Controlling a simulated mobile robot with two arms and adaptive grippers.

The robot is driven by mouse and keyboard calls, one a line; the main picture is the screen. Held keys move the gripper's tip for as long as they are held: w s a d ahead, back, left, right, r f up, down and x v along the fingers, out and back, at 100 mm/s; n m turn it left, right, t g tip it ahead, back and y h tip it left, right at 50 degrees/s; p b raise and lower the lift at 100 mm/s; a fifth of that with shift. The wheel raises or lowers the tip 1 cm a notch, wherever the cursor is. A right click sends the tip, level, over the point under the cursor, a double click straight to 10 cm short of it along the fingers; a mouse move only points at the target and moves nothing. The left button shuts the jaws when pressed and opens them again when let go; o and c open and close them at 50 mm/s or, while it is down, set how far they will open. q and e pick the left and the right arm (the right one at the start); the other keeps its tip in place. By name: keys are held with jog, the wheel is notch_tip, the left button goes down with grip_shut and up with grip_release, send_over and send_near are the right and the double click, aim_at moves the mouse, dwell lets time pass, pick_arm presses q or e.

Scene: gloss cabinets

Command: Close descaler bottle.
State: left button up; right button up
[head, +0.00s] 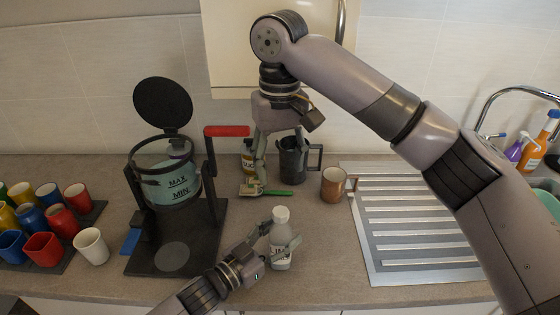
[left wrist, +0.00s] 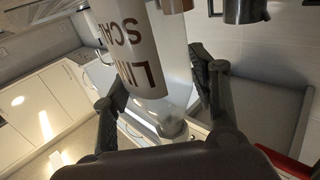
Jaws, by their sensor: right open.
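The descaler bottle (head: 283,249) stands upright near the front of the counter, with a white top (head: 281,214). I cannot tell whether this top is a separate cap. My left gripper (head: 283,240) comes in from the lower left and has its fingers closed on the bottle's sides. In the left wrist view the bottle (left wrist: 136,50) lies between the two fingers, its lettering upside down. My right gripper (head: 279,152) points down from above, open and empty, behind the bottle near the dark mug.
A dark mug (head: 292,160), a brown mug (head: 334,185), and a sponge (head: 250,189) with a green handle (head: 277,193) lie behind the bottle. The metal drainboard (head: 420,265) is right.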

pick_arm(q)
jog(key=o, duration=0.3)
jog(key=v, duration=1.2)
